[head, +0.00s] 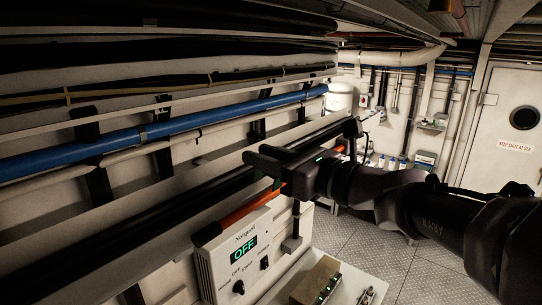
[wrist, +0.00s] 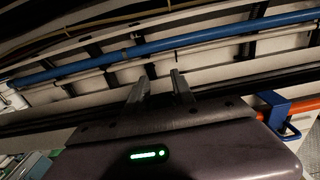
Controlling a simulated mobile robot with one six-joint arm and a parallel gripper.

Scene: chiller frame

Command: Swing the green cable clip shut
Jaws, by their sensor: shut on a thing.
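The green cable clip (head: 267,171) shows in the head view as a small dark green piece at my fingers, over the orange cable; most of it is hidden. My gripper (head: 262,160) is at the clip and shut on it, though the contact itself is hard to see. In the wrist view my two fingers (wrist: 159,90) stand a little apart, and no green shows between them. The orange cable (head: 243,210) runs below my gripper along the wall. I cannot tell how far the clip is swung.
A blue clip (wrist: 288,112) sits around the cable in the wrist view. A control box (head: 238,256) reading OFF is below the cable. A blue pipe (head: 150,133) and dark pipes run along the wall. The floor (head: 400,270) at the right is clear.

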